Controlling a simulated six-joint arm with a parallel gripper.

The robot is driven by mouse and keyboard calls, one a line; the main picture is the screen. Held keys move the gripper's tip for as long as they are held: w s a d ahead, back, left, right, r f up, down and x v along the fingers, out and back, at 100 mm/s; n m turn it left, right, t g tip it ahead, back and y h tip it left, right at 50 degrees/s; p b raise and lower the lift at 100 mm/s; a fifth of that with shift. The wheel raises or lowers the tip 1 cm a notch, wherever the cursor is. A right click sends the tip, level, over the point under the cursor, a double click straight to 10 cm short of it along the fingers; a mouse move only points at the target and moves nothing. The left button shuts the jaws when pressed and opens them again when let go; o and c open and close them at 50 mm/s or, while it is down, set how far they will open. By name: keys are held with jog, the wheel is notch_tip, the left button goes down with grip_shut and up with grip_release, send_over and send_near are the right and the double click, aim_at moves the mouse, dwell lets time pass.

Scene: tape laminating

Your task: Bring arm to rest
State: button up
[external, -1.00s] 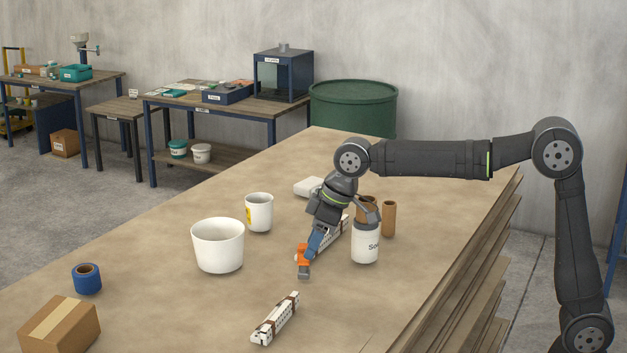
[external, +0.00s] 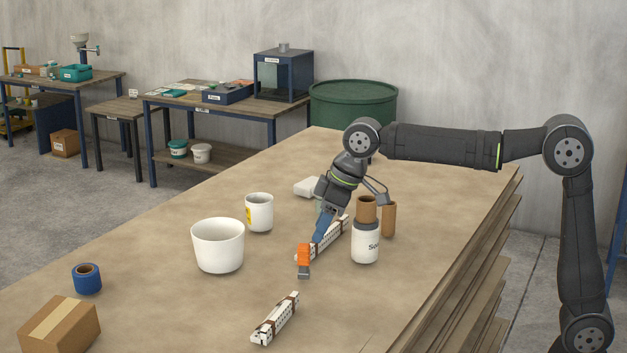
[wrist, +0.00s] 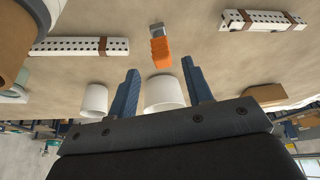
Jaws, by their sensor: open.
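My gripper (external: 319,236) is open and empty, pointing down over the table. An orange tool with a grey end (external: 304,256) lies on the table just beyond its fingertips; in the wrist view the tool (wrist: 161,52) shows ahead of the gap between the two blue fingers, apart from them. One white perforated strip with brown bands (external: 275,320) lies at the table's front. Another white strip (external: 331,234) lies behind the gripper, partly hidden by it; both strips also show in the wrist view.
A white bucket (external: 218,246) and a white cup (external: 259,213) stand left of my gripper. A labelled white jar (external: 365,244) and brown tubes (external: 389,219) stand close on its right. A blue tape roll (external: 87,279) and cardboard box (external: 52,329) are front left.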

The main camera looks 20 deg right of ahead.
aim_at(306, 245)
jog(key=x, duration=1)
jog(key=shift+f, duration=0.15)
jog(key=shift+a, duration=0.1)
jog(key=shift+r, duration=1.55)
